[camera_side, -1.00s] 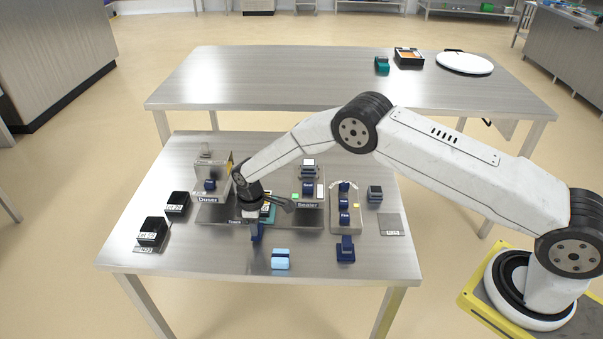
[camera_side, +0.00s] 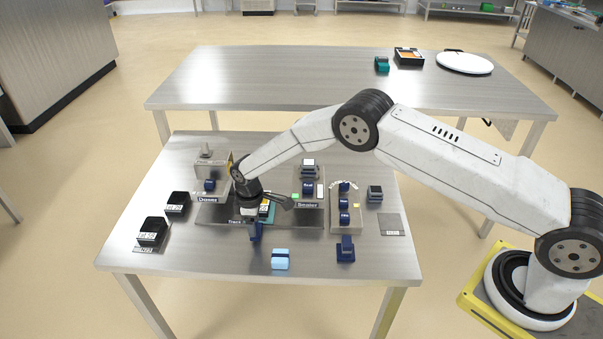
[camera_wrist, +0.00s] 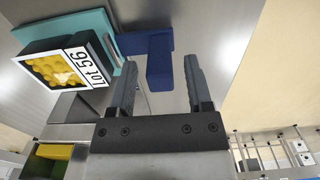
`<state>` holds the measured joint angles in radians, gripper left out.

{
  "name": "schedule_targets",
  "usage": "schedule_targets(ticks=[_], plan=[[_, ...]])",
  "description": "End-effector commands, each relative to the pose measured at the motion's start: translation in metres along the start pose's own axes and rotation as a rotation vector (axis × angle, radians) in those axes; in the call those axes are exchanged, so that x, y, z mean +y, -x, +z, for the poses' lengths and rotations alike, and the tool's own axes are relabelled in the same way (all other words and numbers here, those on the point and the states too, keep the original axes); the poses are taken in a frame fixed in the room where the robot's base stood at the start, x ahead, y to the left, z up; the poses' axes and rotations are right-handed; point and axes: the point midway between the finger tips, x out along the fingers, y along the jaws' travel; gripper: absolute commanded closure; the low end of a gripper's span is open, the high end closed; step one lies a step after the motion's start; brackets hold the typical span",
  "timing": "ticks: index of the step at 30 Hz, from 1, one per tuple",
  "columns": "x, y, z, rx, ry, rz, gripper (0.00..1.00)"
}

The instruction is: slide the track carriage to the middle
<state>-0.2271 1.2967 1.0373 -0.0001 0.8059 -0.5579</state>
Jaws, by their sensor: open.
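The track carriage shows as a teal plate (camera_wrist: 118,22) in the wrist view, with a blue handle (camera_wrist: 160,65) sticking out of its side. In the side view its handle (camera_side: 256,232) points to the front edge of the table, and my gripper partly hides the carriage. A black tray (camera_wrist: 70,62) with yellow contents and a "LOT 56" label sits on the plate. My gripper (camera_wrist: 160,68) is open, with its fingers on either side of the handle's end in the wrist picture. I cannot tell whether they touch it. The track (camera_side: 215,214) runs between the Doser and Sealer labels.
The doser (camera_side: 212,171) stands left of my gripper and the sealer (camera_side: 309,172) right. Black tubs (camera_side: 152,232) are at the left. A light blue block (camera_side: 280,259) and a dark blue piece (camera_side: 346,249) lie near the front. The front left of the table is clear.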

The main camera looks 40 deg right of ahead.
Motion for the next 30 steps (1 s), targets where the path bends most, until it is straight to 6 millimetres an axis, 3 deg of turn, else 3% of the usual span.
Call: schedule_targets(ticks=[21, 30], plan=[[0.000, 0.051, 0.000, 0.000, 0.000, 0.000, 0.35], [0.000, 0.062, 0.000, -0.001, 0.000, -0.001, 0.35]])
